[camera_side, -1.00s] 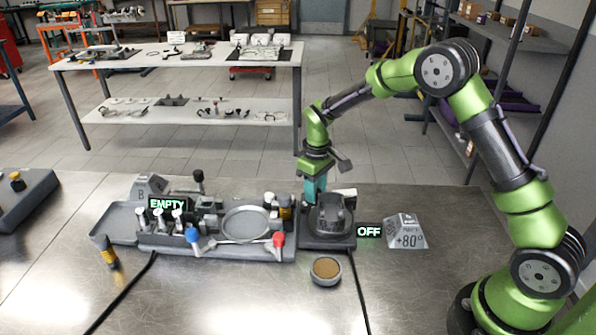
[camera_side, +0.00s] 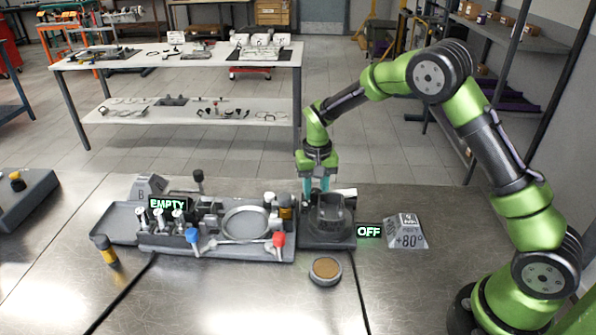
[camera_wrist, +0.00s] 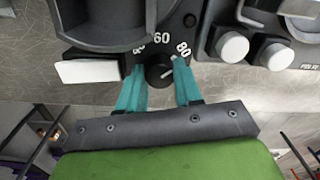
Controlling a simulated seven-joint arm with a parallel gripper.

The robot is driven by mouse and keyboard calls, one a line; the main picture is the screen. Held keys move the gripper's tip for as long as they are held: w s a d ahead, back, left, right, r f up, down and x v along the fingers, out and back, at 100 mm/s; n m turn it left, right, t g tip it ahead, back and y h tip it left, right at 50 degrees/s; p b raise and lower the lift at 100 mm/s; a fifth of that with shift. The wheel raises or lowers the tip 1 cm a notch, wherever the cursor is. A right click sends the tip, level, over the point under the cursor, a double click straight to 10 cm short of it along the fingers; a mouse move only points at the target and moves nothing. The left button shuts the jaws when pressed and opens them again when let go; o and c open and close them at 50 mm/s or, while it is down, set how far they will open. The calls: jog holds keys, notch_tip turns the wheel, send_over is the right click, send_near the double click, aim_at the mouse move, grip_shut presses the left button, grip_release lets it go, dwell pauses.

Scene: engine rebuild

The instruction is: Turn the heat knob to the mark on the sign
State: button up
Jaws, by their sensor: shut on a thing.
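The heat knob (camera_wrist: 158,74) is small and black, set below a printed scale reading 60 and 80, with another number partly hidden by a finger. Its pale pointer points up and right, towards the 80. My gripper (camera_wrist: 161,78) is shut on the knob, one teal finger on each side. In the side view my gripper (camera_side: 317,186) reaches down behind the dark heater unit (camera_side: 328,238), which hides the knob. The sign (camera_side: 408,235) is a grey block reading +80°, right of the heater. A display (camera_side: 369,231) between them reads OFF.
A grey fixture tray (camera_side: 270,253) with white, blue and red-topped levers adjoins the heater on the left. A round tan-topped puck (camera_side: 326,269) lies in front. A pale block (camera_wrist: 88,71) sits beside the knob. A black cable crosses the metal table.

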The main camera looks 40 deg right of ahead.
aim_at(316, 190)
jog(key=shift+m, duration=0.3)
jog(key=o, duration=1)
jog(key=shift+o, duration=0.2)
jog(key=shift+r, duration=0.1)
notch_tip(316, 190, up, 17)
jog(key=s+a+r+n+t, duration=0.1)
jog(key=s+t, duration=0.1)
jog(key=s, duration=0.6)
jog(key=s+a+r+n+t+y, duration=0.1)
jog(key=s+r+t, duration=0.1)
jog(key=s, duration=0.6)
jog(key=s+a+r+t+y, duration=0.1)
jog(key=s+a+t, duration=0.1)
jog(key=s, duration=0.6)
jog(key=shift+s+r+n+t, duration=0.25)
jog(key=shift+r+n+t, duration=0.15)
jog(key=shift+t, duration=0.2)
